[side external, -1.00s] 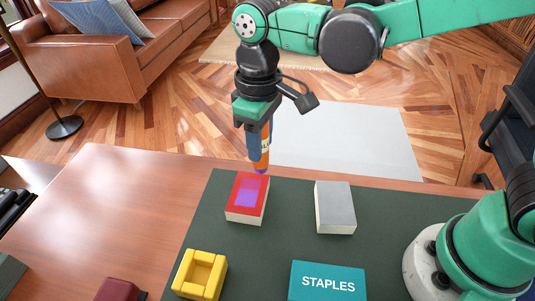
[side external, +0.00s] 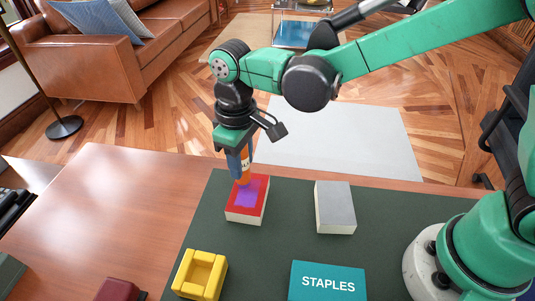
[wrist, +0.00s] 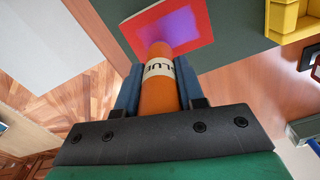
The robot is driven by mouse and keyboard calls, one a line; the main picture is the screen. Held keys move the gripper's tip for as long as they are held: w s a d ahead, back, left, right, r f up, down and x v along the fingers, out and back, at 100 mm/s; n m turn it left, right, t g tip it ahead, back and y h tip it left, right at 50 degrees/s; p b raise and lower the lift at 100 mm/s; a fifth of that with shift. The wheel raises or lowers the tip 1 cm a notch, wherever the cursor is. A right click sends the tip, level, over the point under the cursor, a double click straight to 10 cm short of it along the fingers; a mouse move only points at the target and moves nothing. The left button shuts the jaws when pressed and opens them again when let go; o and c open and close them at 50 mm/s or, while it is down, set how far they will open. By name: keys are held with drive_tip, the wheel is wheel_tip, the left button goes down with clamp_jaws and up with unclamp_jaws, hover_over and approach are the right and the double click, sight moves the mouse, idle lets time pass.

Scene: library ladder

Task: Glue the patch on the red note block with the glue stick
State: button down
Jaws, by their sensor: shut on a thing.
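The red note block (side external: 261,200) sits on the dark green mat, red on top with white sides. A purple patch (side external: 246,196) covers the middle of its top; the block's red top (wrist: 201,15) and the patch (wrist: 178,27) also show in the wrist view. My gripper (side external: 240,172) is shut on the orange glue stick (side external: 246,171), which points down with its purple tip at the block's top. In the wrist view the glue stick (wrist: 159,85) stands between the blue fingers, its label partly readable. Whether the tip touches the patch I cannot tell.
A grey-topped block (side external: 335,207) stands to the right on the mat (side external: 290,235). A yellow open holder (side external: 200,274) and a teal STAPLES box (side external: 328,281) lie at the front. A dark red object (side external: 117,290) is at front left. The left tabletop is mostly clear.

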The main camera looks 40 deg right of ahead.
drive_tip(key=shift+s+d, duration=1.15)
wheel_tip(320, 180, up, 8)
drive_tip(key=shift+f, duration=0.1)
idle(1.0)
drive_tip(key=shift+f, duration=3.55)
drive_tip(key=shift+w+a+f, duration=0.15)
drive_tip(key=shift+f, duration=0.15)
drive_tip(key=shift+w+a, duration=1.35)
drive_tip(key=s+d, duration=0.3)
drive_tip(key=shift+f, duration=0.1)
wheel_tip(320, 180, up, 8)
